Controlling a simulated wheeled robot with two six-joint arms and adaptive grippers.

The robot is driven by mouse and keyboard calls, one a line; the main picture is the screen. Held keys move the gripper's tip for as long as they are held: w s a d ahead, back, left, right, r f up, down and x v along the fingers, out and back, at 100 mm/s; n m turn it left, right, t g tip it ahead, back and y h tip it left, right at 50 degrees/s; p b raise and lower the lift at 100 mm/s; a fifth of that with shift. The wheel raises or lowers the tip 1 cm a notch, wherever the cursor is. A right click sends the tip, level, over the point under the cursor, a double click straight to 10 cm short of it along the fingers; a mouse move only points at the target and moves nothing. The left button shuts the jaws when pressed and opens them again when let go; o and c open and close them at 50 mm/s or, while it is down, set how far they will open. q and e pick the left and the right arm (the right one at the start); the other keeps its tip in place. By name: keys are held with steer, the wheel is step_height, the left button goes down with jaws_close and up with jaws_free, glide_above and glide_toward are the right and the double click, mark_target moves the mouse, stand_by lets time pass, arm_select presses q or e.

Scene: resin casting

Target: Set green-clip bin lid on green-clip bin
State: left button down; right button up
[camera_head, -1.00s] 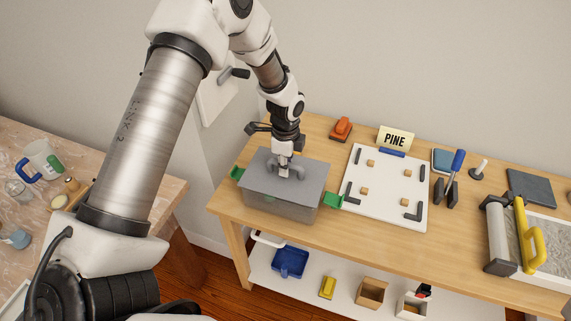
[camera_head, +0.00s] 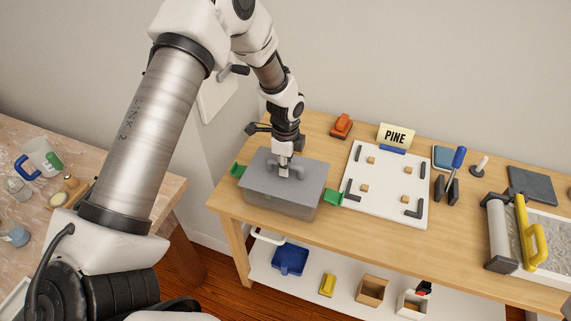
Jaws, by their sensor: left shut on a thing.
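The green-clip bin (camera_head: 282,206) is a grey translucent box near the left end of the wooden bench. Its green clips (camera_head: 333,197) stick out at the left and right ends. The grey green-clip bin lid (camera_head: 262,183) lies flat over the bin's top, level with the rim as far as I can see. My left gripper (camera_head: 284,171) points down and is shut on the handle in the middle of the lid. I cannot tell whether the lid is fully seated. My right gripper is not in view.
A white board (camera_head: 384,215) with small wooden blocks and black corner pieces lies right of the bin. A PINE sign (camera_head: 396,136) and an orange tool (camera_head: 341,126) stand behind. A lower shelf holds a blue tray (camera_head: 290,260). Another table (camera_head: 30,150) is at left.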

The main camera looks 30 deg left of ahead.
arm_select(q)
steer(key=c, duration=1)
jaws_free()
steer(key=shift+c, duration=0.2)
step_height(320, 180, up, 12)
steer(key=shift+f, duration=0.1)
